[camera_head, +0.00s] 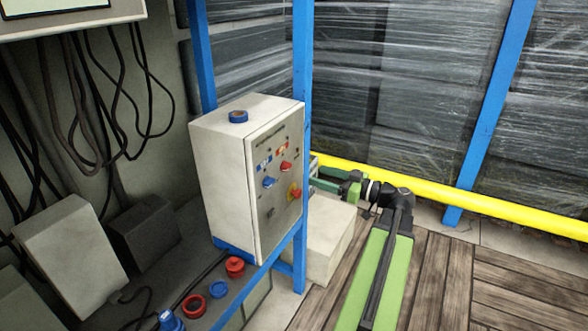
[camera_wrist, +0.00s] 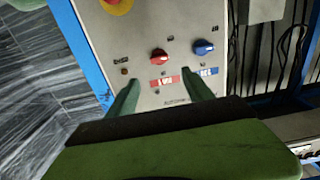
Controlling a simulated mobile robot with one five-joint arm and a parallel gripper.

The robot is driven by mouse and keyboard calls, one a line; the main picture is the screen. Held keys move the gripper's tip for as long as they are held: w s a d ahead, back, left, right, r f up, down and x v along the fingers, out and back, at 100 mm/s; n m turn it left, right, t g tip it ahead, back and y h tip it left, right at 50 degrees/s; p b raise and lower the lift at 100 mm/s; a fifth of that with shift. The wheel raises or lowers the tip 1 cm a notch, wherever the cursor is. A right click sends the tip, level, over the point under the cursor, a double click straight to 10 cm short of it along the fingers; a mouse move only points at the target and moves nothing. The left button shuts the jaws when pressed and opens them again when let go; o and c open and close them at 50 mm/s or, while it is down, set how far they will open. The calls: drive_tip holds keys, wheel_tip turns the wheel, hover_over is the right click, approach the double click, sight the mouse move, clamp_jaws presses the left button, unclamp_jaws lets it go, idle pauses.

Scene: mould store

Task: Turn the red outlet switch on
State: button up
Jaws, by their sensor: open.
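The red outlet switch (camera_head: 286,166) is a red knob on the front of a pale control box (camera_head: 220,165). In the wrist view the red switch (camera_wrist: 159,56) lies just beyond my fingertips, between their lines, with a red label (camera_wrist: 165,83) near it. My gripper (camera_head: 318,178) is to the right of the box, in front of its panel. In the wrist view my gripper (camera_wrist: 160,77) is open, its two green fingers spread and nothing between them. I cannot tell whether a fingertip touches the panel. The switch's on or off setting is not clear.
A blue knob (camera_wrist: 203,47) sits close beside the red one. A red-and-yellow button (camera_head: 295,192) is lower on the panel. Blue frame posts (camera_head: 303,60) stand by the box. A yellow rail (camera_head: 450,195) runs behind my arm. Wooden flooring (camera_head: 440,280) is clear at right.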

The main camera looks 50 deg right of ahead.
sight(289, 166)
drive_tip(key=x, duration=1)
drive_tip(key=shift+w, duration=0.15)
clamp_jaws()
